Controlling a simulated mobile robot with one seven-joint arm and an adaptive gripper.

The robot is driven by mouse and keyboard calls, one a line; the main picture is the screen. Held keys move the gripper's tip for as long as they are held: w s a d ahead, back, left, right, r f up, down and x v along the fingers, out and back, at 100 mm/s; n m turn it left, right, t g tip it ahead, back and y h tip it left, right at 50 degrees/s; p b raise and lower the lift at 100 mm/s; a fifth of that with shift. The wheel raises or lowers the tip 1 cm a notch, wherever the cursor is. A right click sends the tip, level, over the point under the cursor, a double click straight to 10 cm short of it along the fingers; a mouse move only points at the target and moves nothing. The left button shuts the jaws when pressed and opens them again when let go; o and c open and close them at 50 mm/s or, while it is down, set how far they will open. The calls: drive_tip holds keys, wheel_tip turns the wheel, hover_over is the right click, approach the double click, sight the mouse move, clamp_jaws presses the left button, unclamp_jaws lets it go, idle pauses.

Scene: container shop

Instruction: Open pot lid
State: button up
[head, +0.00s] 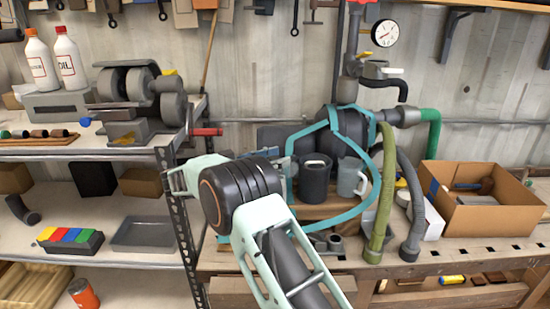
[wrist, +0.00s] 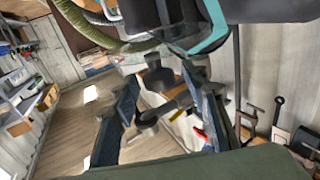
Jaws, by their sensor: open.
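A dark cylindrical pot (head: 314,182) stands on the bench inside the teal frame, with a pale patch on its top. I cannot tell whether that patch is a lid or an opening. A grey mug-like vessel (head: 351,180) with a handle stands just right of it. My arm's wrist joint is left of and in front of the pot, and my gripper's fingers are largely hidden there. In the wrist view, my gripper (wrist: 160,80) is open, with two dark fingers spread apart. Dark and brown items show between and behind them; I cannot tell whether any touch. No pot is clear in that view.
A teal tubular frame (head: 372,187) surrounds the vessels. Green and grey hoses (head: 382,205) hang to their right. A cardboard box (head: 488,212) with tools stands at the bench's right. A bench grinder (head: 135,90) is on the left shelf. A pressure gauge (head: 384,33) is above.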

drive_tip(key=v, duration=1.2)
